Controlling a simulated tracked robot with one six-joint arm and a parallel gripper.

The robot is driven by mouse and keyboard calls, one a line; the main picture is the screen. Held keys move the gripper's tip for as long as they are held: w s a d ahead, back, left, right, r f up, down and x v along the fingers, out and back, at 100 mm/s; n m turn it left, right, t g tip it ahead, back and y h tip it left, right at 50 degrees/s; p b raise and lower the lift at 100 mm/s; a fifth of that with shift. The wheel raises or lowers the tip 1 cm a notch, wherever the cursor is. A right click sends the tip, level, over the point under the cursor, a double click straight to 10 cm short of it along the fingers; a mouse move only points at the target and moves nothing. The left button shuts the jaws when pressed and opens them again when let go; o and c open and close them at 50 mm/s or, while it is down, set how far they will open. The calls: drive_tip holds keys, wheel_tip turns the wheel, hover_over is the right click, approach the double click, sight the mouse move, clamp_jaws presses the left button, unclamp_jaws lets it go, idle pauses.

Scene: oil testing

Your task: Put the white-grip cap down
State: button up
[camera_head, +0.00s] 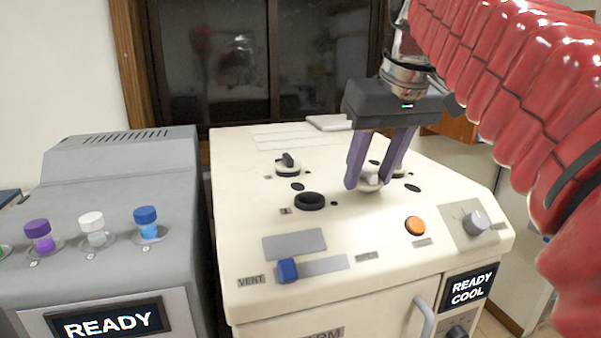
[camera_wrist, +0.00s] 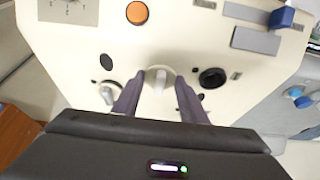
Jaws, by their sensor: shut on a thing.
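The white-grip cap (camera_head: 371,182) is between the purple fingers of my gripper (camera_head: 369,184), at the top of the cream machine (camera_head: 350,222). It also shows in the wrist view (camera_wrist: 158,79), with a pale grip on a round base. My gripper (camera_wrist: 157,88) is shut on the cap. The cap is at or just above the machine top; I cannot tell whether it touches. A black ring opening (camera_head: 309,201) lies to its left in the head view and also shows in the wrist view (camera_wrist: 212,78).
A black-grip cap (camera_head: 288,164) sits on the machine top at back left. An orange button (camera_head: 415,226), a grey knob (camera_head: 475,222) and a blue slider (camera_head: 288,270) are near the front. The grey unit (camera_head: 120,180) at left holds vials with purple, white and blue caps.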

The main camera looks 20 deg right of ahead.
drive_tip(key=shift+f, duration=0.5)
drive_tip(key=shift+f, duration=0.1)
drive_tip(key=o, duration=1)
drive_tip(key=v, duration=1.2)
drive_tip(key=shift+s, duration=0.1)
